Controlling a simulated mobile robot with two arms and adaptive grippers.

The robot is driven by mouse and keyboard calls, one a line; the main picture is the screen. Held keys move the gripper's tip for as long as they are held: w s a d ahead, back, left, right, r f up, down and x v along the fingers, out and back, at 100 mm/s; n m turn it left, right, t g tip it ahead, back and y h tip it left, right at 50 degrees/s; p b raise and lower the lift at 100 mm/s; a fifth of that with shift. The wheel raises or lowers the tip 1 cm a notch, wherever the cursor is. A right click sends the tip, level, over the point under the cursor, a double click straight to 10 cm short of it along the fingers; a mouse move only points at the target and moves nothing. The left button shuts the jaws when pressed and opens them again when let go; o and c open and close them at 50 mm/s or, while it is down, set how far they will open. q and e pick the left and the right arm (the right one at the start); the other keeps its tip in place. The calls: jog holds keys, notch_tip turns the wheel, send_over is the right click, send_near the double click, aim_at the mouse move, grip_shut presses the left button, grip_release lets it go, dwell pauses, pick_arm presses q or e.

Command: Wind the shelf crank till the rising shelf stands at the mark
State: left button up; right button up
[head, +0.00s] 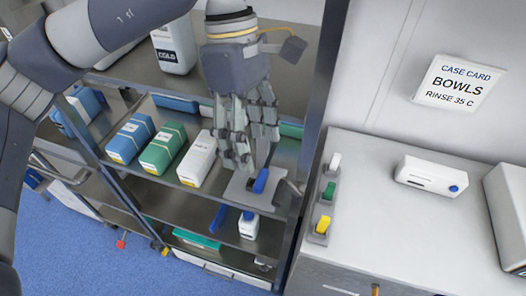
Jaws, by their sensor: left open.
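My left gripper (247,165) comes in from the upper left and points down in front of the shelf rack. Its fingers are open, with nothing seen between them. Just below the fingertips is a blue grip (261,180) at a grey plate (240,191), near the rack's right post; it looks like the shelf crank's handle. The fingers look close to the blue grip, but I cannot tell whether they touch it. Which shelf (190,205) is the rising one is not clear, and I cannot make out the mark. My right gripper is out of view.
Blue, green and white packs (160,150) stand on the middle shelf left of my gripper. A white bottle (175,47) stands above. The rack's right post (315,120) is close by. A counter (390,225) with coloured switches (329,191) and a white device (428,176) lies right.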

pick_arm(q)
jog(key=v, duration=0.1)
jog(key=p+v, duration=0.1)
jog(key=v, duration=0.1)
jog(key=shift+a, duration=0.3)
jog(key=shift+d, duration=0.1)
